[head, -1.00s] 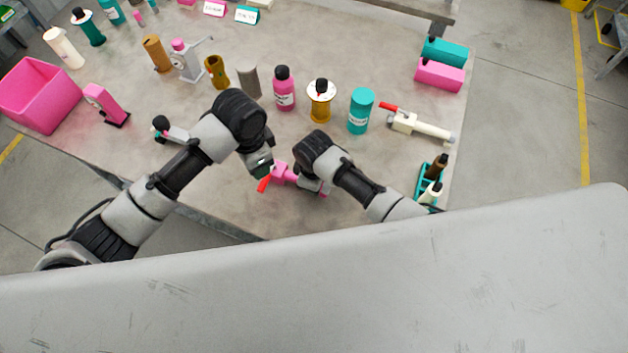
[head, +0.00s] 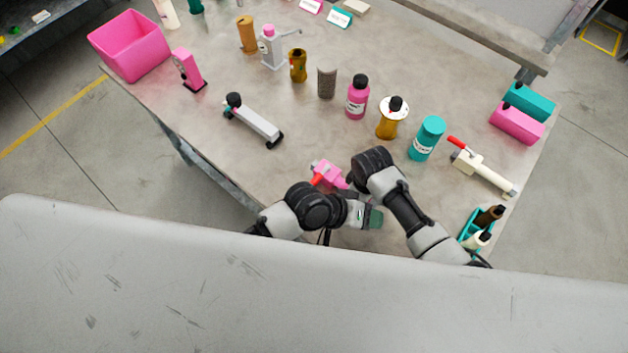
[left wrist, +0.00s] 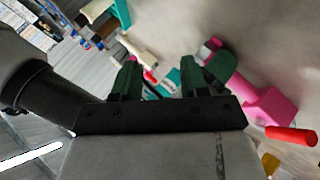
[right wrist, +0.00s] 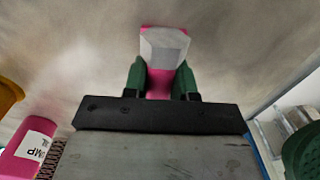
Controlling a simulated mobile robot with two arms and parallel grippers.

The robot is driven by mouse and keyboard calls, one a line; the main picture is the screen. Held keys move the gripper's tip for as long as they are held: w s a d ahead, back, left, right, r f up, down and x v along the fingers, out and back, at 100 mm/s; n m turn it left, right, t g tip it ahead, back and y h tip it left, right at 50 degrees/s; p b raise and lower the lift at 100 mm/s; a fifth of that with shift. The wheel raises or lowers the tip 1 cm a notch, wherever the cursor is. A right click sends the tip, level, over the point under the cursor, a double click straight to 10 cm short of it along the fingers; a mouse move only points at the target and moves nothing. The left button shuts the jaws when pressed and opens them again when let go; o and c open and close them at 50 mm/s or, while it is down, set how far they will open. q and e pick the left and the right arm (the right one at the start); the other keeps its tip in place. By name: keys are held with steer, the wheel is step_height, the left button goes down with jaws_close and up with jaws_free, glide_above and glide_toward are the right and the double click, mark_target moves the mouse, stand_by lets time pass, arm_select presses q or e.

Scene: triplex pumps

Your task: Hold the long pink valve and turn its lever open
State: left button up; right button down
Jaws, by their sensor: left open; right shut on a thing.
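The long pink valve (head: 327,169) is near the front edge of the table in the head view, partly hidden by my arms. Its red lever (head: 318,180) sticks out at its left end. In the left wrist view the valve (left wrist: 265,104) and red lever (left wrist: 292,135) lie to the right of my fingers. My left gripper (head: 374,217) is open and empty, on the robot's side of the valve and apart from the lever. My right gripper (right wrist: 161,80) is shut on the valve's pink body, below a grey hex end (right wrist: 163,46).
A cream valve with a red handle (head: 484,170) and a teal rack (head: 472,238) are at right.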

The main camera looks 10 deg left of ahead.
arm_select(q)
steer(key=d+n+t+h, duration=0.1)
steer(key=n+t+h, duration=0.1)
steer(key=n, duration=0.3)
steer(key=n+t+y, duration=0.9)
steer(key=n+t, duration=0.2)
steer(key=n, duration=0.8)
glide_toward(313, 181)
steer(key=shift+s+f, duration=0.15)
steer(key=shift+s, duration=0.7)
steer(key=shift+w+a+f, duration=0.1)
steer(key=shift+w+a, duration=0.05)
steer(key=x, duration=1.1)
steer(key=shift+w+f, duration=0.15)
steer(key=shift+w, duration=0.05)
steer(key=shift+c, duration=0.2)
jaws_close()
